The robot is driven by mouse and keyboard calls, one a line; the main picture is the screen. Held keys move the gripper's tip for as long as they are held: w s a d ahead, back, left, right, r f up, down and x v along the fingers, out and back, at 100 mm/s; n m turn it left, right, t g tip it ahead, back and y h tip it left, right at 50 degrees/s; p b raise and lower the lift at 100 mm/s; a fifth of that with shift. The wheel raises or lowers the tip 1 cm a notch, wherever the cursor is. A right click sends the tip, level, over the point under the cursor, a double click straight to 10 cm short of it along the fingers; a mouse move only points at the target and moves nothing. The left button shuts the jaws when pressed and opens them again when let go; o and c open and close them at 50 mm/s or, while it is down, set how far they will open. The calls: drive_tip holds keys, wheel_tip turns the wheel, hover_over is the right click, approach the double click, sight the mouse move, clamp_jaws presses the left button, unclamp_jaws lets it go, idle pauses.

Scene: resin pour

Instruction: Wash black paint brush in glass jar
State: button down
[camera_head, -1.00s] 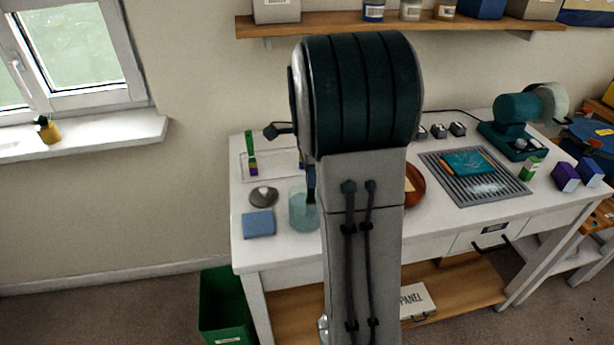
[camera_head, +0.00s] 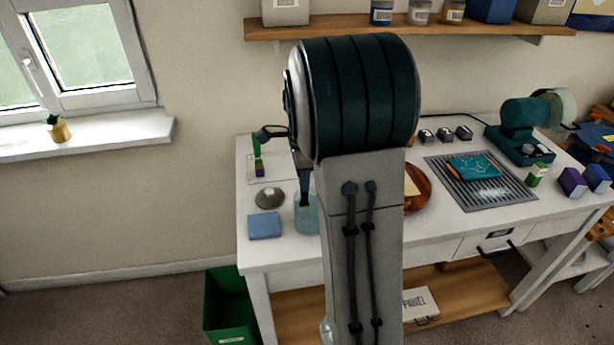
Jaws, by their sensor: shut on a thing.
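The glass jar (camera_head: 301,222) holds pale blue liquid and stands on the left part of the white worktable; my arm covers its right side. The black paint brush (camera_head: 304,188) points down at the jar, its lower end at the jar's mouth. I cannot tell how deep it reaches. My gripper (camera_head: 303,168) is mostly hidden behind my arm; it is shut on the brush, above the jar.
A blue block (camera_head: 265,226) and a round grey metal piece (camera_head: 269,198) lie left of the jar. A reddish-brown round dish (camera_head: 421,190) is partly hidden right of my arm. A grilled rack (camera_head: 475,190) lies farther right. A green bin (camera_head: 226,305) stands below the table's left end.

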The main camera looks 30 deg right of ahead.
wheel_tip(320, 180, up, 9)
drive_tip(key=d+p, duration=0.1)
drive_tip(key=p, duration=0.5)
drive_tip(key=shift+s+d+f, duration=0.2)
drive_tip(key=shift+s, duration=0.1)
idle(0.9)
wheel_tip(320, 180, up, 6)
drive_tip(key=p, duration=0.5)
drive_tip(key=shift+s+f, duration=0.1)
idle(0.4)
